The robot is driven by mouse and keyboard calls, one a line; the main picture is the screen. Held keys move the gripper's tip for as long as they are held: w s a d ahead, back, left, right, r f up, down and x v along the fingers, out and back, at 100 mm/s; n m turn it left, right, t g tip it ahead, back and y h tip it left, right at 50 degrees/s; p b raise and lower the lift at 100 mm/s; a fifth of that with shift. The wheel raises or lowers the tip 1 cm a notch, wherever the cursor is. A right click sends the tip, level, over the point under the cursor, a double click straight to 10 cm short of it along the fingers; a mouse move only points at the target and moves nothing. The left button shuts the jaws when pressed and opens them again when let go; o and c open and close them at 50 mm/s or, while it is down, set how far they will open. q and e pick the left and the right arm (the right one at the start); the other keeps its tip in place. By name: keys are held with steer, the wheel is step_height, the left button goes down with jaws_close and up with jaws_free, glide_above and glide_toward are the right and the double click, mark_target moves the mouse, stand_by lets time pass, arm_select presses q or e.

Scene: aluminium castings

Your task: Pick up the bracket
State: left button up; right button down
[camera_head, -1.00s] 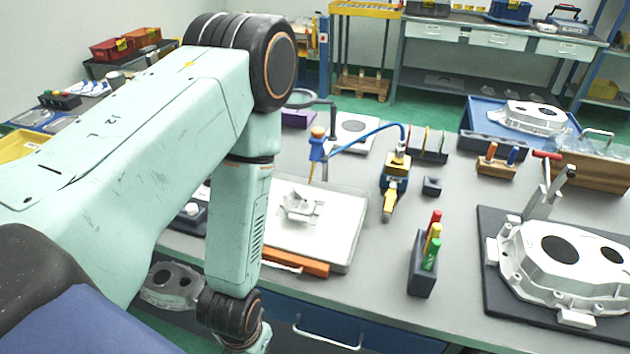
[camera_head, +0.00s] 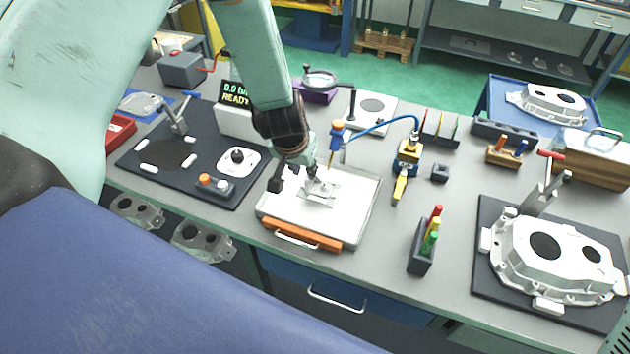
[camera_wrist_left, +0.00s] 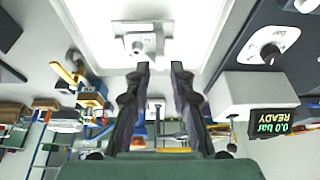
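The bracket (camera_head: 322,188) is a small light-grey metal casting lying on a white tray (camera_head: 352,224) on the bench. It also shows in the left wrist view (camera_wrist_left: 143,42), near the top. My left gripper (camera_head: 293,180) is just left of and above the bracket in the head view and partly covers it. In the left wrist view the two dark fingers of my left gripper (camera_wrist_left: 160,68) stand apart with nothing between them, and the bracket lies beyond their tips. My right gripper is in neither view.
An orange-handled edge (camera_head: 300,233) is at the tray's front. A black plate with knobs (camera_head: 215,187) lies to the left, beside a pressure display (camera_head: 236,93). A marker holder (camera_head: 420,256) and a large clamped casting (camera_head: 560,260) stand to the right.

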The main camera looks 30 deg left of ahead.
mark_target(317, 188)
arm_select(q)
steer(key=shift+w+f+b, duration=0.45)
steer(key=shift+w+f, duration=0.35)
steer(key=shift+f, duration=0.25)
steer(key=x, duration=0.5)
steer(key=shift+w+a+r+b, duration=0.1)
steer(key=shift+w+a+b, duration=0.05)
steer(key=shift+w+b, duration=0.15)
steer(key=shift+s+r, duration=0.1)
steer(key=shift+s, duration=0.05)
steer(key=shift+c, duration=0.3)
jaws_close()
